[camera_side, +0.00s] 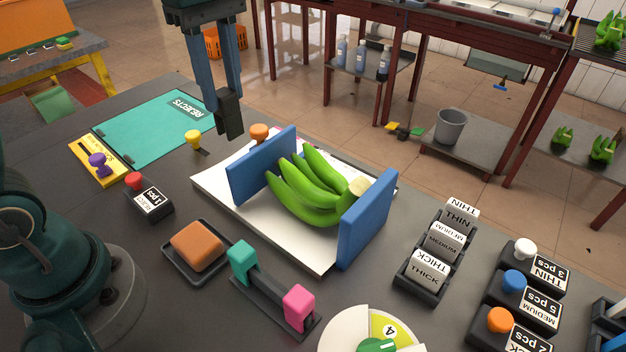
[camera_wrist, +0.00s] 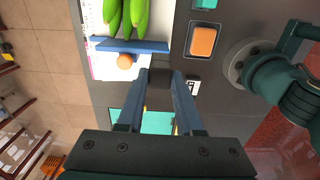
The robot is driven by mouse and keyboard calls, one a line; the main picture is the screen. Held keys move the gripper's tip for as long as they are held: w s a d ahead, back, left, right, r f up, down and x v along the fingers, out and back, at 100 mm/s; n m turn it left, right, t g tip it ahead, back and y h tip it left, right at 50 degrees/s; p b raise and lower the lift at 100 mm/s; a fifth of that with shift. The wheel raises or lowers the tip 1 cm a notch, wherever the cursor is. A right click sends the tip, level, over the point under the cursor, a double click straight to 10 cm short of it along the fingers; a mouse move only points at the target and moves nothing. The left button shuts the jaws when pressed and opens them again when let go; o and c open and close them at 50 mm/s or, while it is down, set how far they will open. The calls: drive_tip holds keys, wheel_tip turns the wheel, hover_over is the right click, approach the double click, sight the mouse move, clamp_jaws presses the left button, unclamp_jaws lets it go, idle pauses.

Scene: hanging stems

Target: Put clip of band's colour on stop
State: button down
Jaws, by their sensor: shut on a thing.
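My gripper (camera_side: 229,115) is above the table behind the banana holder, its fingers shut on a small dark block (camera_wrist: 160,84). Green bananas (camera_side: 309,188) lie between two upright blue boards (camera_side: 366,217) on a white base. I see no band on them clearly. I cannot tell which part is the stop.
An orange block (camera_side: 197,244) sits in a dark tray near the front. A green rejects mat (camera_side: 150,130), a yellow knob (camera_side: 194,138) and an orange knob (camera_side: 259,131) are near the gripper. Labelled thickness blocks (camera_side: 443,243) and a dial (camera_side: 385,328) stand to the right.

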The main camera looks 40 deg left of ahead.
sight(226, 114)
drive_tip(key=shift+a+f, duration=0.15)
drive_tip(key=shift+f, duration=2.15)
drive_tip(key=shift+f, duration=1.4)
drive_tip(key=shift+f, duration=0.7)
drive_tip(key=shift+c, duration=2.4)
unclamp_jaws()
